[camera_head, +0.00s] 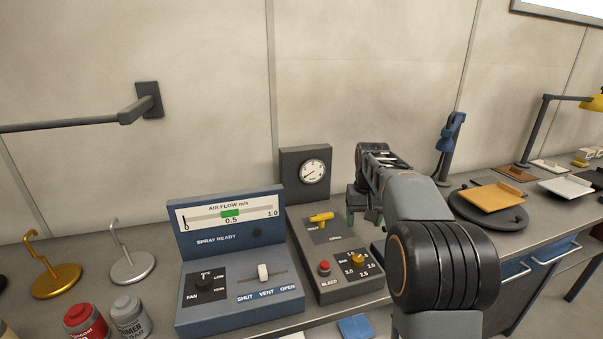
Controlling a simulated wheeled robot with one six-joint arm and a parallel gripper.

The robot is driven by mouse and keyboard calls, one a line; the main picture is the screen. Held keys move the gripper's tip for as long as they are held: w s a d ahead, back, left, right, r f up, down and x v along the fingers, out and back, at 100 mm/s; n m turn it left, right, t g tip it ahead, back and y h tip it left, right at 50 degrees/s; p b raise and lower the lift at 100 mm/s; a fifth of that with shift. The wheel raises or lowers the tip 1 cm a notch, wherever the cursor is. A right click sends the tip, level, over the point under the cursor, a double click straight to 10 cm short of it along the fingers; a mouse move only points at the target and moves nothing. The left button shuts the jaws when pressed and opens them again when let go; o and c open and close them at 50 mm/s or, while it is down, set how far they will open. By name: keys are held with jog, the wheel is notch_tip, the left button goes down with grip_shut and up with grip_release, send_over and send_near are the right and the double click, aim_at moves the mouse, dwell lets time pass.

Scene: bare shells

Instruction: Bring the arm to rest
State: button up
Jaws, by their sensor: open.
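My arm reaches up from the lower right and extends away over the bench. My gripper (364,207) is at its far end, just right of the yellow lever (321,218) on the dark valve panel (349,287). The jaws are open, with greenish fingertips pointing down and nothing seen between them. The gripper looks apart from the lever, though the exact gap is hard to judge. My arm hides part of the bench behind and right of the panel.
A blue air-flow console (236,316) stands left of the panel. A gauge box (305,174) stands behind it. Gold (56,280) and silver (132,267) hook stands and paint cans (87,321) are at left. A round turntable (488,210) with an orange plate is right of my arm.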

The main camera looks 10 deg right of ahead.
jog(key=s+a+f+t, duration=0.1)
jog(key=s+a+f, duration=0.1)
jog(key=s, duration=0.5)
jog(key=s+a+f+n+t, duration=0.1)
jog(key=s+a, duration=0.4)
jog(key=s, duration=0.3)
jog(key=s+a+f+t, duration=0.1)
jog(key=s+a+f, duration=0.1)
jog(key=s, duration=0.5)
jog(key=shift+s+a+f+n+t, duration=0.15)
jog(key=shift+a+f+n+t, duration=0.25)
jog(key=shift+a, duration=0.5)
